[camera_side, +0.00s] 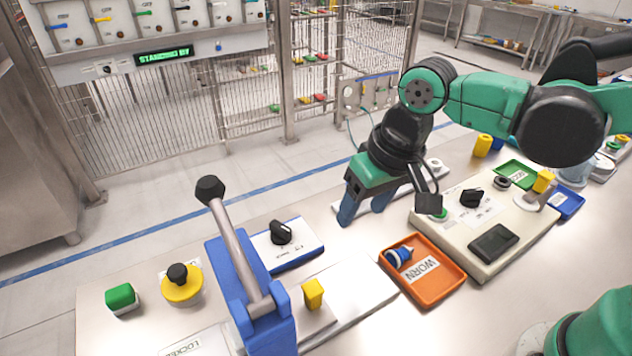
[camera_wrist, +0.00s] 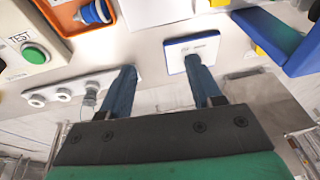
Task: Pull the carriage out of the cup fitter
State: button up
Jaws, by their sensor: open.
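A blue stand with a long grey lever and black knob (camera_side: 262,290), which looks like the cup fitter, stands at the front centre. A white plate beside it carries a yellow upright grip (camera_side: 313,293); this may be the carriage, but I cannot tell for sure. The blue stand also shows at the right of the wrist view (camera_wrist: 285,38). My gripper (camera_side: 364,212) is open and empty, pointing down behind the orange tray, apart from the fitter. In the wrist view its blue fingers (camera_wrist: 160,72) are spread, the right one overlapping a blue-edged panel.
An orange tray (camera_side: 447,293) marked WORN holds a blue-and-white cup (camera_side: 399,257). The blue-edged panel with a black knob (camera_side: 283,246) lies behind the fitter. A beige control box (camera_side: 482,263) stands to the right. A green button (camera_side: 121,298) and yellow-based knob (camera_side: 181,286) are at left.

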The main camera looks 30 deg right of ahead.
aim_at(314, 289)
jog(key=a+f+g, duration=0.1)
jog(key=a, duration=0.1)
jog(key=s+a+f+g, duration=0.1)
jog(key=a, duration=0.2)
jog(key=a+f+h, duration=0.1)
jog(key=a+f, duration=0.1)
jog(key=a, duration=0.1)
jog(key=shift+s+a+g, duration=0.25)
jog(key=shift+s+g, duration=0.15)
jog(key=shift+f, duration=2.7)
grip_shut()
jog(key=shift+d, duration=0.1)
